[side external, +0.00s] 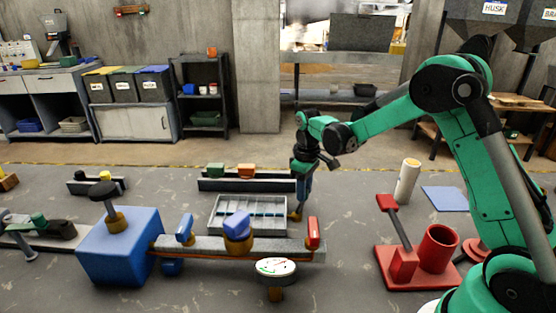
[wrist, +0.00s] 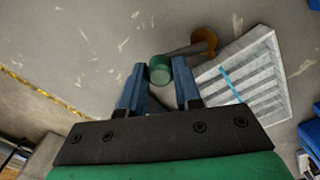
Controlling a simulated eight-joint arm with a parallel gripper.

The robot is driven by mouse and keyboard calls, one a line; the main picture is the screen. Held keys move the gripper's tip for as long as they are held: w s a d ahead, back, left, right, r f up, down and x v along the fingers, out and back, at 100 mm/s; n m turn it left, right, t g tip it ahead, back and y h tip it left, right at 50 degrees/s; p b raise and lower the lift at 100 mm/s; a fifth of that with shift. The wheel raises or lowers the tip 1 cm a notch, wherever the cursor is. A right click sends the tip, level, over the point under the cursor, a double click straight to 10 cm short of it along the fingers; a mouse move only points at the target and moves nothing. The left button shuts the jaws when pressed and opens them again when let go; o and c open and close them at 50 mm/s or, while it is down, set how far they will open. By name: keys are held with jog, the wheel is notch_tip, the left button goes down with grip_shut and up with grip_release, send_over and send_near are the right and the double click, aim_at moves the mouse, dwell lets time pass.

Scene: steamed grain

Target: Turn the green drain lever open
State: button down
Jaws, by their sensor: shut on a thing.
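The green drain lever's grip (wrist: 159,70) is a short green cylinder between my blue fingers in the wrist view. A dark bar (wrist: 183,50) runs from it, up and right, to a brass-coloured pivot (wrist: 205,40) beside a grey ribbed tray. My gripper (wrist: 158,64) is shut on the green grip, one finger on each side. In the side view my gripper (side external: 304,197) points down at the right end of the ribbed tray (side external: 214,236). The brass pivot (side external: 295,215) shows low beside the fingers there. The green grip cannot be made out in that view.
A grey pipe beam (side external: 205,247) with blue and red handles lies in front of the tray, with a white dial (side external: 275,267) before it. A blue box (side external: 119,247) stands left. A red base with a cup (side external: 438,250) stands right. A low rack (side external: 245,184) is behind.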

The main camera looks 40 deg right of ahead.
jog(key=shift+w, duration=0.1)
dwell(0.5)
jog(key=c, duration=0.6)
grip_release()
jog(key=shift+r, duration=2.85)
jog(key=shift+a, duration=0.1)
jog(key=s+a+r+m+t, duration=0.1)
jog(key=s+a+r+t, duration=0.1)
jog(key=s+a, duration=0.3)
jog(key=s+a+r+m+t, duration=0.2)
jog(key=s+a+r+t, duration=0.1)
jog(key=s, duration=0.4)
jog(key=shift+s+a+r+t, duration=0.15)
jog(key=shift+s+a+t, duration=0.05)
jog(key=shift+a+t, duration=0.8)
